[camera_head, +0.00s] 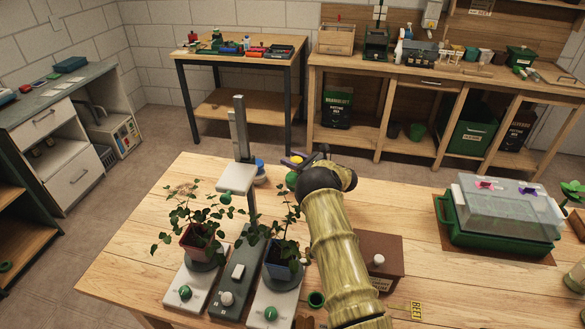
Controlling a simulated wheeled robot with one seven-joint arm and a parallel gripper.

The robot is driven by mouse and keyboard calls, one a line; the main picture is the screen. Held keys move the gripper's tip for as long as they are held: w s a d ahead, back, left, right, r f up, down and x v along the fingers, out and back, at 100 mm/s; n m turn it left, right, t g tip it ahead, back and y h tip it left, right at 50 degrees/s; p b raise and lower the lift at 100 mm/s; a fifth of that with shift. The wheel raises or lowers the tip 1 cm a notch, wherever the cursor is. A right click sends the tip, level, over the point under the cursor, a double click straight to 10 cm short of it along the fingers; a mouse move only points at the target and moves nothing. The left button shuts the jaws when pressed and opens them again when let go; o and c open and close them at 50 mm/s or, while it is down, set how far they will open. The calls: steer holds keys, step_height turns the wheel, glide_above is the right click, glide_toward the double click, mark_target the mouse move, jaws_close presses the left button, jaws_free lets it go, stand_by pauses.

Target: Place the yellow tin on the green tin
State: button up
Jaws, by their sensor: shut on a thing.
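My gripper (318,159) is at the far side of the wooden table, mostly hidden behind my own wrist. A small yellow thing with a dark purplish top (295,160) shows at the left of my gripper, and it looks like the yellow tin held in the jaws. The fingertips are too small and covered to make out. A rounded green thing (292,181) shows just below it, partly hidden by my arm and leaves; I cannot tell whether it is the green tin. I cannot tell whether the two touch.
A blue-topped jar (260,167) stands left of my gripper. A grey upright post (239,130) with a white plate (236,178) and two potted plants stand nearer. A brown box (380,255) and a clear-lidded green tray (500,238) stand right.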

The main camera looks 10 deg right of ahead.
steer(key=shift+f+p, duration=0.3)
steer(key=shift+f, duration=1.6)
steer(key=o, duration=1)
steer(key=shift+c, duration=0.2)
steer(key=b+v, duration=0.1)
steer(key=v, duration=1.1)
steer(key=shift+r+b, duration=0.1)
steer(key=shift+b, duration=0.2)
steer(key=shift+a, duration=0.1)
